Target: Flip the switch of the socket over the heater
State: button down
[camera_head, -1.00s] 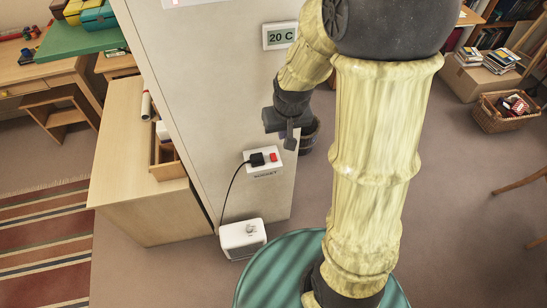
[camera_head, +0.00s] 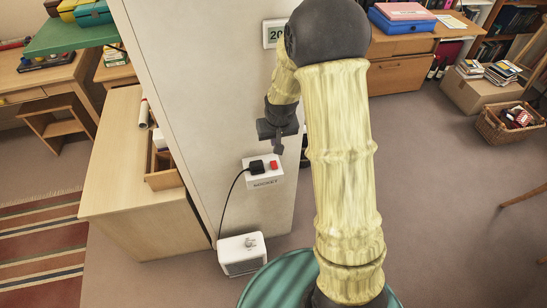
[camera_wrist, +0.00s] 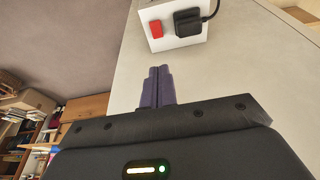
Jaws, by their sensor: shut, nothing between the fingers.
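The white socket (camera_head: 264,181) is on the side of the pale wall panel, with a black plug in its left half and a red switch (camera_head: 273,165) on its right. The small white heater (camera_head: 240,252) stands on the floor below, joined to the plug by a black cord. My gripper (camera_head: 279,149) is shut and empty, just above the socket and apart from it. In the wrist view my closed fingers (camera_wrist: 158,70) point toward the socket (camera_wrist: 148,12), near the red switch (camera_wrist: 157,29). I cannot tell their exact distance from the panel.
A thermostat display (camera_head: 274,34) is higher on the panel, partly hidden by my arm. A wooden desk (camera_head: 120,190) stands left of the panel. A wicker basket (camera_head: 508,124) and a cardboard box (camera_head: 478,93) are at the right. The carpet between is clear.

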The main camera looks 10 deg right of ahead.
jog(key=p, duration=0.2)
send_near(273, 161)
jog(key=x, duration=0.5)
jog(key=shift+w+f, duration=0.15)
jog(key=shift+f, duration=0.6)
